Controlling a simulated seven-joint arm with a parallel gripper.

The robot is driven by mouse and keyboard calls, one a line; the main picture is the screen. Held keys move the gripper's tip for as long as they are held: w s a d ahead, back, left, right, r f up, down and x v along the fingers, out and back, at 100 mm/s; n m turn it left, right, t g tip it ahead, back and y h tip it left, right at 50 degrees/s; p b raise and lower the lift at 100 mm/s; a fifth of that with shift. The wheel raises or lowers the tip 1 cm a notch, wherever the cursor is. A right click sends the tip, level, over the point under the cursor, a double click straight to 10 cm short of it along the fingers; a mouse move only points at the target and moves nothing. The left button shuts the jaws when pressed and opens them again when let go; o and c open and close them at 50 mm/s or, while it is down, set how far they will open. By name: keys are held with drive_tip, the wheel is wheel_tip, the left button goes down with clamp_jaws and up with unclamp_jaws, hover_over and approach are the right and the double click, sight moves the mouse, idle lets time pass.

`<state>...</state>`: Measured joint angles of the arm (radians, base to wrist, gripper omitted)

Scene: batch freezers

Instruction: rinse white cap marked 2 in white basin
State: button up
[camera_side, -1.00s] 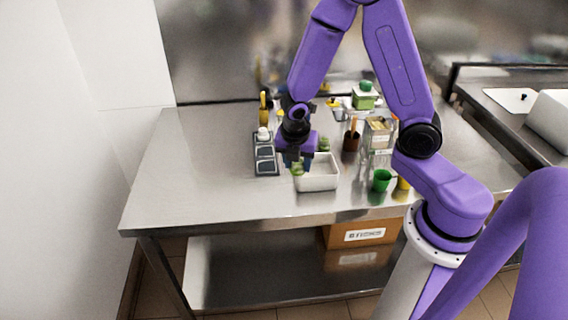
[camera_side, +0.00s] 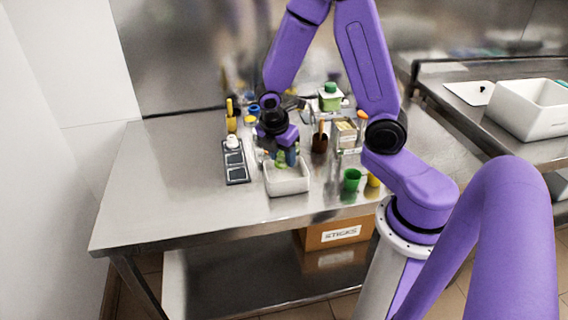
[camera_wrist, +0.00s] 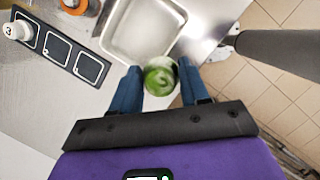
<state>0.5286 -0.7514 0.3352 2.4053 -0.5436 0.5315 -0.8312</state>
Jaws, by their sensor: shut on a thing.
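My gripper (camera_wrist: 160,88) is shut on a round green-and-white thing (camera_wrist: 162,78), seen end-on and blurred in the wrist view. In the side view my gripper (camera_side: 285,160) is over the back part of the white basin (camera_side: 288,187). The basin (camera_wrist: 107,35) looks empty in the wrist view. I cannot tell whether the held thing touches it. A white cap (camera_side: 232,142) sits at the back end of the dark tray (camera_side: 237,181). It also shows in the wrist view (camera_wrist: 18,31) with a dark digit on top, perhaps a 3, not clearly readable.
A green cup (camera_side: 351,180) and a yellow cup (camera_side: 373,180) stand right of the basin. A brown pot (camera_side: 320,143) and a green-lidded tub (camera_side: 330,98) stand behind. The table's left side is clear.

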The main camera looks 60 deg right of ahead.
drive_tip(key=w+d+f+m+g, duration=0.1)
drive_tip(key=w+d+m, duration=0.1)
drive_tip(key=d+m, duration=0.3)
drive_tip(key=shift+n, duration=0.4)
drive_tip(key=shift+w+d+f, duration=0.1)
drive_tip(key=shift+f, duration=2.45)
drive_tip(key=shift+w+d+f, duration=0.1)
drive_tip(key=shift+f, duration=2.45)
wheel_tip(320, 180, up, 8)
idle(0.8)
drive_tip(key=shift+r, duration=2.05)
